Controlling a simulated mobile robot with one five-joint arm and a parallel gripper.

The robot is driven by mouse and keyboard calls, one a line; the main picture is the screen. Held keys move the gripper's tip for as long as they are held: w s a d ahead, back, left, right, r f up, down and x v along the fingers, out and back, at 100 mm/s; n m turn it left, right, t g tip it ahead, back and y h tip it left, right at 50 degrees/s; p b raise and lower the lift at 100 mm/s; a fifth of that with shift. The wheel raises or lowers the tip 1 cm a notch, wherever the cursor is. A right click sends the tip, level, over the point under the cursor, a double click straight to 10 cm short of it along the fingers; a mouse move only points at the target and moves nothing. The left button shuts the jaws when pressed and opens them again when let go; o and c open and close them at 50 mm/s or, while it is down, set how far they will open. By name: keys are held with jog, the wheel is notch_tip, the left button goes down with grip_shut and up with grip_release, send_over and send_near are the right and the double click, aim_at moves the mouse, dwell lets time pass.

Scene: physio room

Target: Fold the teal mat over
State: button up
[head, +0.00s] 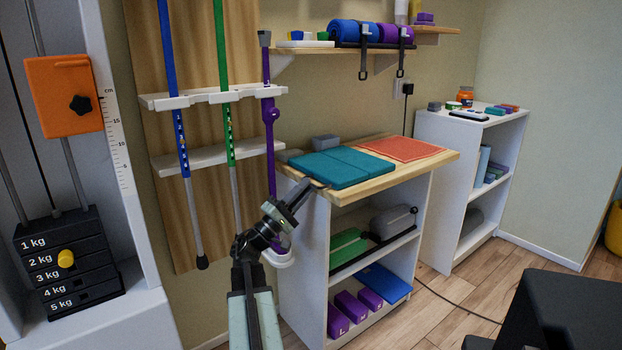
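The teal mat (335,170) lies flat on the wooden top of a white shelf unit, with a seam line across it dividing it into two panels. Both panels rest on the top. My gripper (312,186) is at the mat's near left corner, over the front left edge of the wooden top. Its fingertips are close to the mat's edge. I cannot tell whether they touch it or whether the jaws are open or shut.
A red mat (402,148) lies to the right on the same wooden top (374,185). Grey blocks (326,142) sit behind the teal mat. A purple pole (270,130) stands close left of the top. A wall shelf (345,49) with rolls hangs above.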

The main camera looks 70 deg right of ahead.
aim_at(319, 170)
jog(key=x, duration=0.2)
jog(key=shift+s+d+r+p, duration=0.1)
jog(key=shift+d+r+p, duration=0.1)
jog(key=shift+p, duration=0.15)
jog(key=shift+f, duration=0.1)
grip_shut()
dwell(0.9)
